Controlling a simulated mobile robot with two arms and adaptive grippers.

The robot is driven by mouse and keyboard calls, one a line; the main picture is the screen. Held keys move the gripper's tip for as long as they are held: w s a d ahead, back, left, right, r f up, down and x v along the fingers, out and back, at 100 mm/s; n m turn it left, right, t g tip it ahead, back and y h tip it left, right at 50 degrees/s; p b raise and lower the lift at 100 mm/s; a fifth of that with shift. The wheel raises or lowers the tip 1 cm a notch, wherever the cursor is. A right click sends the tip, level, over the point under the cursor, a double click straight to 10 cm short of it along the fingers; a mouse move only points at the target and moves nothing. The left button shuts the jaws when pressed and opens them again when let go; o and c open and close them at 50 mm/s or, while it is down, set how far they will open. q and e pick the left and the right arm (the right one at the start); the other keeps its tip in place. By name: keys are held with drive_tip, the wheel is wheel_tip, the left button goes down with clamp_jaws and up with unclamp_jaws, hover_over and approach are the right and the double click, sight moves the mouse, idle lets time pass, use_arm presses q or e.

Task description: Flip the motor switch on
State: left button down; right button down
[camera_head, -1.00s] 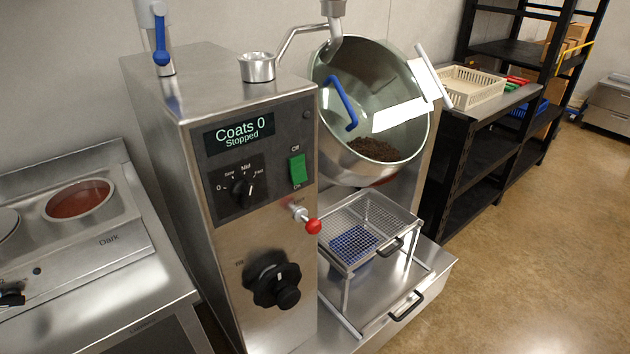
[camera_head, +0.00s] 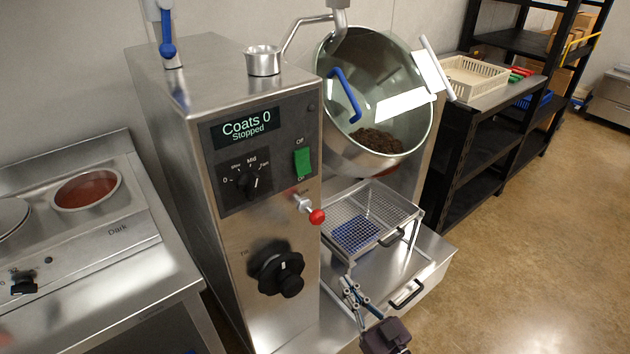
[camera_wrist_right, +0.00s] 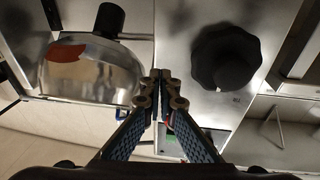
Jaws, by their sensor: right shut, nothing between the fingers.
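The green motor switch (camera_head: 303,162) sits on the front panel of the steel machine (camera_head: 222,250), between the labels Off above and On below. The display (camera_head: 246,128) beside it reads "Coats 0 Stopped". My right gripper (camera_head: 347,284) is shut and empty, low in front of the machine, below and to the right of the switch and apart from it. In the right wrist view its closed fingers (camera_wrist_right: 161,78) point towards the machine, with a large black knob (camera_wrist_right: 225,58) to their right. My left gripper is not in view.
A speed dial (camera_head: 247,182), a red-tipped lever (camera_head: 316,216) and the black knob (camera_head: 279,272) stick out near the switch. A tilted steel bowl (camera_head: 408,148) with dark contents and a wire basket (camera_head: 375,215) stand to the right. Open floor (camera_head: 530,230) lies farther right.

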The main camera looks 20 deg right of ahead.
sight(304, 168)
wheel_tip(304, 168, up, 21)
drive_tip(key=s+a+n+t+y, duration=0.1)
drive_tip(key=s+t+y, duration=0.2)
drive_tip(key=t+y, duration=0.1)
drive_tip(key=shift+a+n+t+y, duration=0.3)
drive_tip(key=shift+n, duration=0.1)
drive_tip(key=shift+f, duration=0.1)
drive_tip(key=p+x, duration=0.1)
drive_tip(key=x, duration=0.3)
drive_tip(key=f+p+x, duration=0.1)
drive_tip(key=p+x, duration=0.1)
drive_tip(key=x, duration=0.2)
drive_tip(key=w+p+x, duration=0.1)
drive_tip(key=x, duration=0.3)
drive_tip(key=shift+w+a+f, duration=0.1)
drive_tip(key=shift+a+f, duration=0.1)
drive_tip(key=shift+w+a+f+p, duration=0.15)
drive_tip(key=shift+w+a+p, duration=0.15)
drive_tip(key=shift+w, duration=0.25)
